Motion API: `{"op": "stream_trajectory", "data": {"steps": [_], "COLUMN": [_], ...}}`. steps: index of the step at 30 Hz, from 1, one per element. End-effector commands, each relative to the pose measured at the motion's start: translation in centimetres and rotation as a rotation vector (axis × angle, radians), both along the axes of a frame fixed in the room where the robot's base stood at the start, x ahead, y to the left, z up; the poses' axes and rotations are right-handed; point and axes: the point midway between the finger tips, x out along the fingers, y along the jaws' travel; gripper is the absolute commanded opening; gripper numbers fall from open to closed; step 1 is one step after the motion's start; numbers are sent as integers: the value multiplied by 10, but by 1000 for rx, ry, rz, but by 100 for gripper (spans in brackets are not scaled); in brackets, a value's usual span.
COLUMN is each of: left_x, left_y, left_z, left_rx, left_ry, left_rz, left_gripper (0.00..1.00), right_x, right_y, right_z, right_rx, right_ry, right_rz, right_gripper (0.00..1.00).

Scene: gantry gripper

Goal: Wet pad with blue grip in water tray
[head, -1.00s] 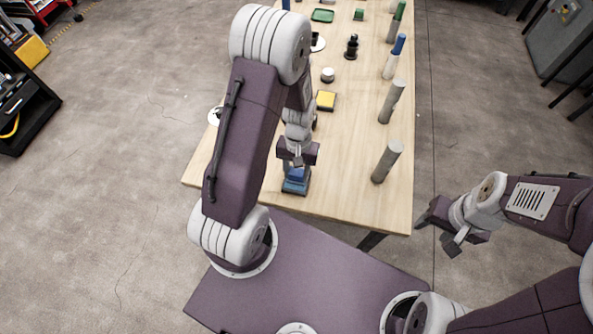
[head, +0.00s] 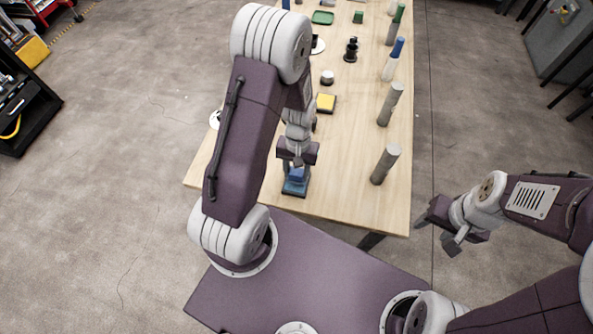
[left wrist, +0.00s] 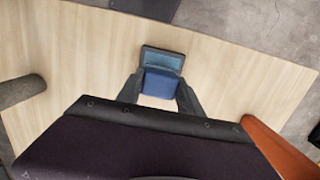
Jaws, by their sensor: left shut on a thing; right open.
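The blue grip (head: 297,173) is between the fingers of my left gripper (head: 297,166), over the water tray at the near edge of the table. It also shows in the left wrist view (left wrist: 161,83), with my left gripper (left wrist: 160,95) shut on it. The water tray (head: 295,192) is dark-rimmed with a light blue inside; it also shows in the left wrist view (left wrist: 162,50). The pad under the grip is hidden, so I cannot tell whether it touches the water. My right gripper (head: 437,227) is open and empty, off the table's right side.
A yellow-topped block (head: 326,103) and a small round white-topped thing (head: 327,78) lie farther back on the wooden table (head: 345,190). Several grey, blue and green-topped cylinders, including a grey one (head: 385,165), line the right edge. A black stand (head: 351,50) and green tray (head: 323,17) are far back.

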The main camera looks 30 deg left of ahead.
Motion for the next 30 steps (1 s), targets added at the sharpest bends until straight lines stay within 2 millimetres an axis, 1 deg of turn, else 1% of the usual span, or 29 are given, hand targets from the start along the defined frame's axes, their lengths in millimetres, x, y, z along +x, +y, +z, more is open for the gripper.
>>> {"op": "stream_trajectory", "data": {"steps": [1, 12, 15, 30], "left_x": [0, 1, 1, 1], "left_y": [0, 0, 0, 0], "left_z": [11, 48, 55, 53], "left_rx": [0, 0, 0, 0], "left_ry": [-1, -1, -1, -2], "left_rz": [0, 0, 0, 0], "left_gripper": [11, 11, 11, 11], "right_x": [0, 0, 0, 0], "right_y": [0, 0, 0, 0], "right_z": [11, 46, 53, 51], "right_rx": [0, 0, 0, 0], "right_ry": [0, 0, 0, 0], "right_rz": [0, 0, 0, 0], "right_gripper": [50, 50, 50, 50]}}
